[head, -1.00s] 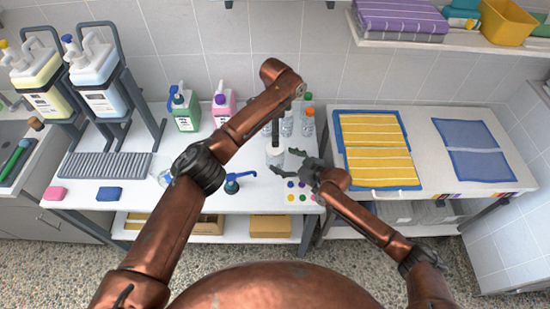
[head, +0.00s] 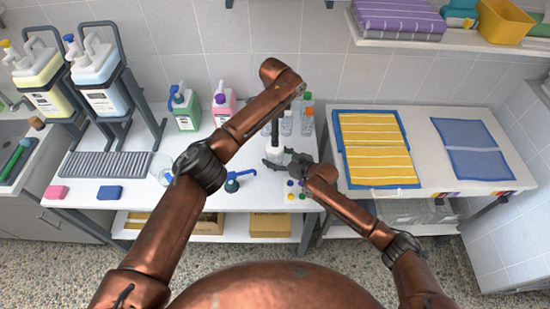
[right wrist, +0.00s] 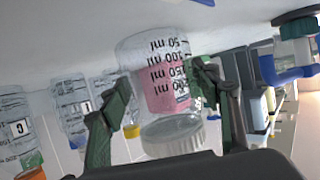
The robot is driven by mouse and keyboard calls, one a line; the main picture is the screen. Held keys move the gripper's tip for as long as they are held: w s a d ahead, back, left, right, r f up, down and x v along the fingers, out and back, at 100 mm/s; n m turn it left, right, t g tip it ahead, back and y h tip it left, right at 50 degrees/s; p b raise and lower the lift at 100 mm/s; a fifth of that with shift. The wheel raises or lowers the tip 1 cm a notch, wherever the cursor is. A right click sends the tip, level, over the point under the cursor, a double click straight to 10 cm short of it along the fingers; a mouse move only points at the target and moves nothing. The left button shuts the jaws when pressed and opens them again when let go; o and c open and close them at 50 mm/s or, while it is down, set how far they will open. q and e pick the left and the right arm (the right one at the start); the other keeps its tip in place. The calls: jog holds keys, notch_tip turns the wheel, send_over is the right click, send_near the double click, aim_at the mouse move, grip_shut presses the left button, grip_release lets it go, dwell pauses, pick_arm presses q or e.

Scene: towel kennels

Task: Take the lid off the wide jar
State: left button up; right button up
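The wide jar (right wrist: 165,88) is clear, with pink contents and a scale in ml. In the right wrist view it appears upside down, with its pale ribbed lid (right wrist: 172,137) toward the picture bottom. In the head view its white top (head: 274,151) shows on the table. My left gripper (head: 275,137) comes down from above at the lid; whether its fingers grip it is too small to tell. My right gripper (head: 282,160) has its fingers spread on both sides of the jar, seen also in the right wrist view (right wrist: 163,85). Firm contact cannot be made out.
Several clear bottles (head: 287,124) stand just behind the jar. Green (head: 184,111) and pink (head: 222,105) bottles stand at the back. The table's front middle is free.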

jog(key=c, duration=1.3)
jog(key=o, duration=1.8)
jog(key=shift+s, duration=0.1)
